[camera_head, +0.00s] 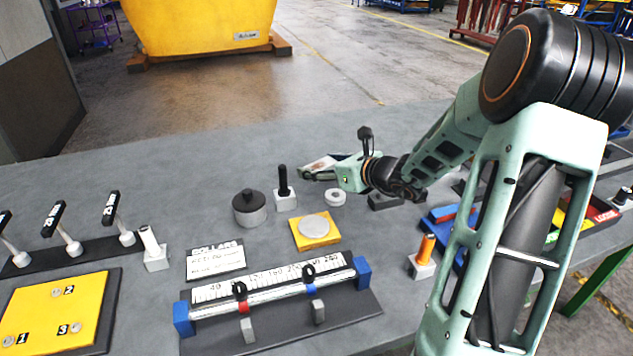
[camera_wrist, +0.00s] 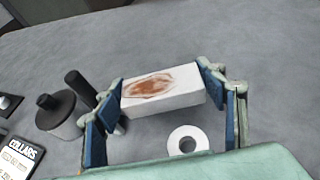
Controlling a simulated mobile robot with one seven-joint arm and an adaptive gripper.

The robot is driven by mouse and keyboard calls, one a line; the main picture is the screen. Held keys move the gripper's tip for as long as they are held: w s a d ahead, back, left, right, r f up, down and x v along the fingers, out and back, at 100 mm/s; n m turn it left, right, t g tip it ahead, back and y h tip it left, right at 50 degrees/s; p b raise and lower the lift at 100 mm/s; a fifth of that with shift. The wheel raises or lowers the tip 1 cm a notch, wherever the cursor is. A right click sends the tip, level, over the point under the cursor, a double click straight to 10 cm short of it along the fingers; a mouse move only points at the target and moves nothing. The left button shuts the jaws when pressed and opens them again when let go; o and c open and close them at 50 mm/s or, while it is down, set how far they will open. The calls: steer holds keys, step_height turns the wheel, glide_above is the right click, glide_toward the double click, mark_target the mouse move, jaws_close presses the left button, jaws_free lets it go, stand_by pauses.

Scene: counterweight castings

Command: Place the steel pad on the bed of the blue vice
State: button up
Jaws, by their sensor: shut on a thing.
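My gripper (camera_head: 322,167) is shut on a pale rectangular block with a rust-brown patch on top, which I take to be the steel pad (camera_head: 319,163). In the wrist view the pad (camera_wrist: 185,84) is held between the two blue-padded fingers of the gripper (camera_wrist: 162,90), above the grey table. The blue vice (camera_head: 441,219) appears to be the blue fixture with a red part at the right of the table in the head view. It is apart from the pad, and my arm hides part of it. Its bed is not clear.
A white ring (camera_head: 335,197), a black-handled post on a block (camera_head: 284,199) and a dark knobbed weight (camera_head: 249,208) stand near the gripper. A yellow plate with a grey disc (camera_head: 316,229), a ruler fixture (camera_head: 270,288) and an orange-topped post (camera_head: 424,257) lie nearer.

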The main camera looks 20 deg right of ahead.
mark_target(317, 188)
steer(key=w+f, duration=0.3)
steer(key=shift+a+f, duration=0.1)
steer(key=shift+f, duration=0.05)
steer(key=shift+f+b, duration=0.4)
steer(key=shift+f, duration=1.05)
steer(key=shift+f, duration=0.15)
steer(key=shift+f, duration=0.1)
steer(key=o, duration=1.7)
